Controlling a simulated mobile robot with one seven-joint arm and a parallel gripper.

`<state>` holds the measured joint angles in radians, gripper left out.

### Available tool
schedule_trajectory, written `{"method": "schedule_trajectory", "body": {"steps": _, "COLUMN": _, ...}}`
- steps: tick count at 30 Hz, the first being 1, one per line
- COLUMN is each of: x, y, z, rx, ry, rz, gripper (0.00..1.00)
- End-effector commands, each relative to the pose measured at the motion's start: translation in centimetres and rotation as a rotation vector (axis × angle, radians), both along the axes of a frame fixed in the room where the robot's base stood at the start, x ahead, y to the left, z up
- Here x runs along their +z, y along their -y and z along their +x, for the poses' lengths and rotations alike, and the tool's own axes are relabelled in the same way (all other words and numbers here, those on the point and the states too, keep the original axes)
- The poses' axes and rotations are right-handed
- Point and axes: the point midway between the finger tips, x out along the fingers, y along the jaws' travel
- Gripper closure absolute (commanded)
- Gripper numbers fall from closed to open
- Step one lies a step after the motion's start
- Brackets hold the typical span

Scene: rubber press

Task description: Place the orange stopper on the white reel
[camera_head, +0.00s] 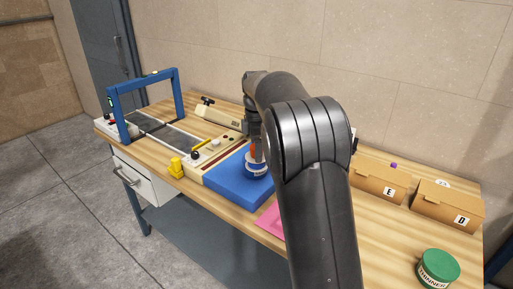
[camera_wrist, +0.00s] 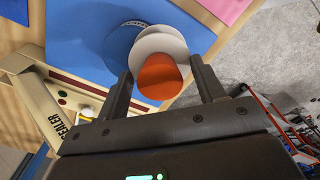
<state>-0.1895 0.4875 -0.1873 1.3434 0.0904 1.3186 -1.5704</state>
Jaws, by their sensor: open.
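The orange stopper (camera_wrist: 160,77) shows in the wrist view between the two fingers of my gripper (camera_wrist: 160,66), in front of the pale top of the white reel (camera_wrist: 150,40). In the head view the white reel (camera_head: 257,168), with a blue band, stands on the blue mat (camera_head: 231,187). The orange stopper (camera_head: 253,151) appears at the reel's top; the exact contact is hidden. My gripper (camera_head: 256,153) is over the reel, partly hidden by my arm. Its fingers are open, one on each side of the stopper.
A sealer (camera_head: 222,113) and a blue-framed press (camera_head: 144,88) stand left on the wooden table. Cardboard boxes E (camera_head: 376,181) and D (camera_head: 443,205) stand right, with a green-lidded tin (camera_head: 438,268) in front. A pink mat (camera_head: 269,219) lies partly behind my arm.

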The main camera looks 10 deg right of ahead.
Motion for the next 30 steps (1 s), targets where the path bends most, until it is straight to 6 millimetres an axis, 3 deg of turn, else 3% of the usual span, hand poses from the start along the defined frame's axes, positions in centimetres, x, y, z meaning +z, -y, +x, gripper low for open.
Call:
{"method": "schedule_trajectory", "body": {"steps": 7, "x": 2.2, "y": 0.0, "z": 0.1, "rx": -0.001, "ry": 0.003, "rz": 0.001, "gripper": 0.37}}
{"method": "schedule_trajectory", "body": {"steps": 19, "x": 10.4, "y": 0.0, "z": 0.1, "rx": 0.0, "ry": 0.003, "rz": 0.0, "gripper": 0.37}}
{"method": "schedule_trajectory", "body": {"steps": 24, "x": 11.9, "y": 0.0, "z": 0.0, "rx": 0.0, "ry": 0.0, "rz": 0.001, "gripper": 0.37}}
{"method": "schedule_trajectory", "body": {"steps": 30, "x": 12.4, "y": 0.1, "z": -0.1, "rx": -0.006, "ry": 0.002, "rz": 0.001, "gripper": 0.37}}
